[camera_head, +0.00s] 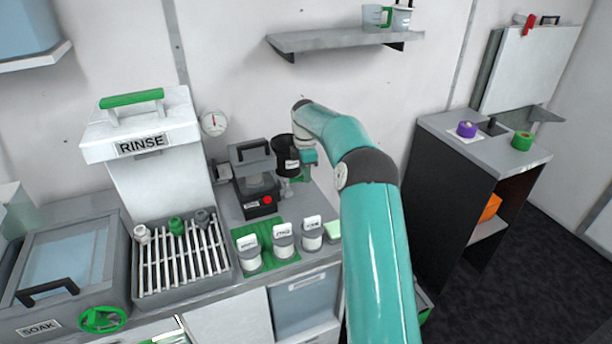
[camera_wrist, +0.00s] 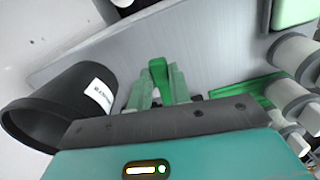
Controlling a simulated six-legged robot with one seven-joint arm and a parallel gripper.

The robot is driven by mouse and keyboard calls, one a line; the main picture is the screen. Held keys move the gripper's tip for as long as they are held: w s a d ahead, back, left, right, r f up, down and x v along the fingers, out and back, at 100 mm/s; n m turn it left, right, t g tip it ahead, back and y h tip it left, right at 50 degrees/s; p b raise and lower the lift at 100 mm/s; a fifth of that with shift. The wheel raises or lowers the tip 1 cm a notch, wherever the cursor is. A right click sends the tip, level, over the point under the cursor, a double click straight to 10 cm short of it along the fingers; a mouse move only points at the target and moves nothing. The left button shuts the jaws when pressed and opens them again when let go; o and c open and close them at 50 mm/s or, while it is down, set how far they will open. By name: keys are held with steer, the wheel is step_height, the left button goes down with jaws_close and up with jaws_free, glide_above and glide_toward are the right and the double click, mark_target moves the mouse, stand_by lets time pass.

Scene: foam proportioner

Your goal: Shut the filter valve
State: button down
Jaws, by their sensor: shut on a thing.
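My gripper (camera_wrist: 161,90) is shut on a small green handle (camera_wrist: 158,70), which I take to be the filter valve's lever. The handle stands between the two pale green fingers in the wrist view. A black filter cup (camera_wrist: 52,102) with a white label is just left of the fingers there, tilted in that view. In the head view the black cup (camera_head: 284,152) is at the back of the counter, beside my wrist. The fingers and the handle are mostly hidden there by the cup and my arm. How far the valve is turned cannot be told.
A black machine (camera_head: 254,180) with a red button stands left of the cup. Several white labelled jars (camera_head: 283,242) stand on a green mat in front. A rack (camera_head: 183,258) and the RINSE unit (camera_head: 143,130) are further left. A grey wall shelf (camera_head: 340,39) is above.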

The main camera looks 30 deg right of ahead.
steer(key=shift+w+n, duration=0.5)
steer(key=shift+n, duration=0.4)
steer(key=shift+a, duration=0.1)
steer(key=c, duration=1.3)
jaws_free()
step_height(320, 180, up, 14)
steer(key=shift+f, duration=0.1)
